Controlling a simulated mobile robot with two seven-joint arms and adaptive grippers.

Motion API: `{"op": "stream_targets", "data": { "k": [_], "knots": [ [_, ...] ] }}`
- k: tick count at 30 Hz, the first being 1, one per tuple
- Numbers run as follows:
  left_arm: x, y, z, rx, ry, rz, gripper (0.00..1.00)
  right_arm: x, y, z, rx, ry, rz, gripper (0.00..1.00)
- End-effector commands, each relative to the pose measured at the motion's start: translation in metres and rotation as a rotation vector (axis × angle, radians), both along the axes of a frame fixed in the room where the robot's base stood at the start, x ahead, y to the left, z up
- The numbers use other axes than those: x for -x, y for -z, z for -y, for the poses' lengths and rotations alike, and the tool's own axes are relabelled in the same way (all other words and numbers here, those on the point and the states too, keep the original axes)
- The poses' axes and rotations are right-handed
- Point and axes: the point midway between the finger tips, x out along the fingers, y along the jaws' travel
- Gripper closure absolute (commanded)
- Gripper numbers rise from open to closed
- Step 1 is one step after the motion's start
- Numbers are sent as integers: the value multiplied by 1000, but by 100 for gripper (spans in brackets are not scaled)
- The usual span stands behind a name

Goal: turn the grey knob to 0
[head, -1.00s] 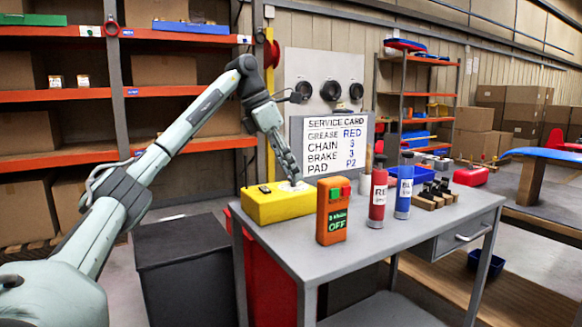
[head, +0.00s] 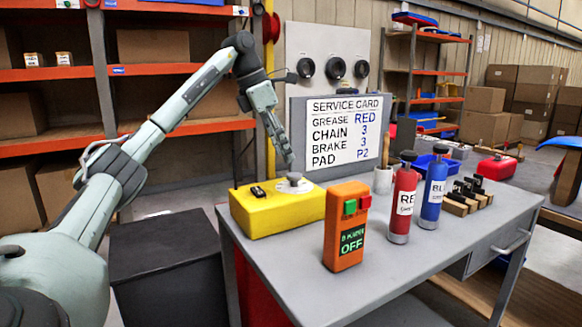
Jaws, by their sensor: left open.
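The grey knob (head: 294,178) sits on a white dial plate on top of the yellow box (head: 278,212), at the left end of the grey table. The dial's markings are too small to read. My left gripper (head: 288,160) points down just above the knob; its fingers are open, and I cannot tell whether they touch it. My right gripper is not in view.
An orange box (head: 346,228) with green and red buttons reads OFF. A red bottle (head: 401,203) and a blue bottle (head: 433,192) stand right of it. The service card (head: 342,132) stands behind. The table's (head: 400,262) front is clear.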

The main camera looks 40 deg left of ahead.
Motion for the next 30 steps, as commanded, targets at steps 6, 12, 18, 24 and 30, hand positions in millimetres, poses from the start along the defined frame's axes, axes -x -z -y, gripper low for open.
{"op": "stream_targets", "data": {
  "k": [6, 12, 18, 24, 30],
  "knots": [
    [-11, 35, 6, 0, -1, -4, 48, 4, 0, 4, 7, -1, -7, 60],
    [-18, 51, 10, 0, -1, -1, 48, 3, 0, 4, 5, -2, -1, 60],
    [-19, 53, 10, 0, -1, 0, 48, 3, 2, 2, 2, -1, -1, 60],
    [-19, 53, 10, 0, -1, 0, 60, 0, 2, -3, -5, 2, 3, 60],
    [-19, 53, 10, 0, -1, 0, 85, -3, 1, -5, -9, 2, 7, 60]
  ]
}}
